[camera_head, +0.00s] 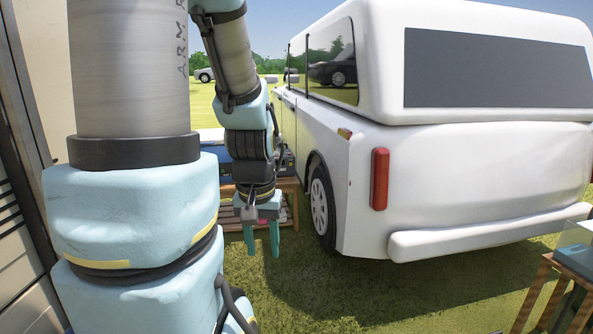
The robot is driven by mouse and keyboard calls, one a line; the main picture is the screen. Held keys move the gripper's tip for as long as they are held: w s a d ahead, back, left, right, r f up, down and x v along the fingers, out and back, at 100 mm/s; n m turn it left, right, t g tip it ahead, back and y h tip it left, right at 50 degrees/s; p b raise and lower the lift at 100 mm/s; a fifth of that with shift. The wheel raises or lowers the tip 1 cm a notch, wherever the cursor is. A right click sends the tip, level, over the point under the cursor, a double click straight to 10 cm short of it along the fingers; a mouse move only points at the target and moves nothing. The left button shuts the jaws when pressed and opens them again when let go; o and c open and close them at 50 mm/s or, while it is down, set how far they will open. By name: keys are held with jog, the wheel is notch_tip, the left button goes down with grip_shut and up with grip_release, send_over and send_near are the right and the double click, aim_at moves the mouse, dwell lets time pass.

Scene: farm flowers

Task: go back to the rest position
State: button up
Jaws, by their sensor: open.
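My gripper (262,243) hangs from my arm left of the middle of the head view. Its two teal fingers point down and stand apart, with nothing visible between them. It is above the grass, in front of a wooden table and left of the white van's rear wheel. My arm's large links fill the left side of the view and hide what is behind them.
A white van (470,185) fills the right side, close to my gripper. Behind the gripper stands a wooden table (289,187) with a dark blue item (222,168) on it. Another wooden table (541,290) is at lower right. Open grass (330,300) lies in front.

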notch_tip(320, 180, up, 13)
jog(key=p, duration=1)
jog(key=shift+f, duration=0.2)
